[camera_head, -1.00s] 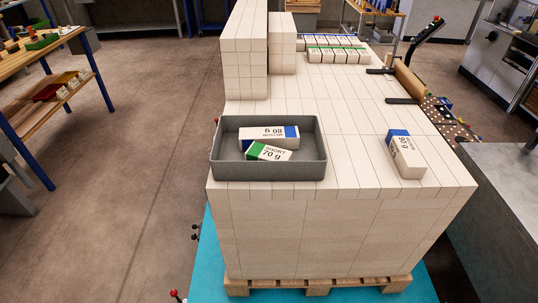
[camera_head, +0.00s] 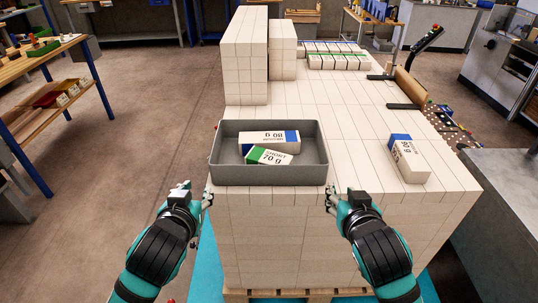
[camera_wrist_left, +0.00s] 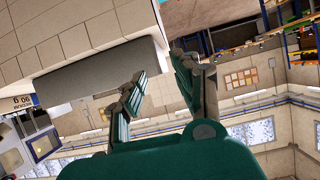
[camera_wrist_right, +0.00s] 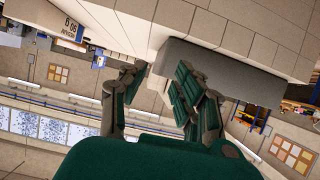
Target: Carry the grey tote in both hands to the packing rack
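The grey tote (camera_head: 268,174) stands on top of the pallet stack of white reams, near its front left corner. Two reams lie in it, a blue-ended 80 g ream (camera_head: 268,141) and a green-ended 70 g ream (camera_head: 268,157). My left gripper (camera_head: 208,195) is open and empty near the tote's front left corner. My right gripper (camera_head: 330,195) is open and empty near its front right corner. The tote's grey wall also shows in the left wrist view (camera_wrist_left: 95,70) and the right wrist view (camera_wrist_right: 220,68), apart from the fingers. No packing rack can be told for certain.
A blue-ended 90 g ream (camera_head: 408,158) lies on the stack right of the tote. A taller block of reams (camera_head: 245,60) rises behind the tote. A wooden table with blue legs (camera_head: 50,95) stands at the left. The floor (camera_head: 140,110) between is clear.

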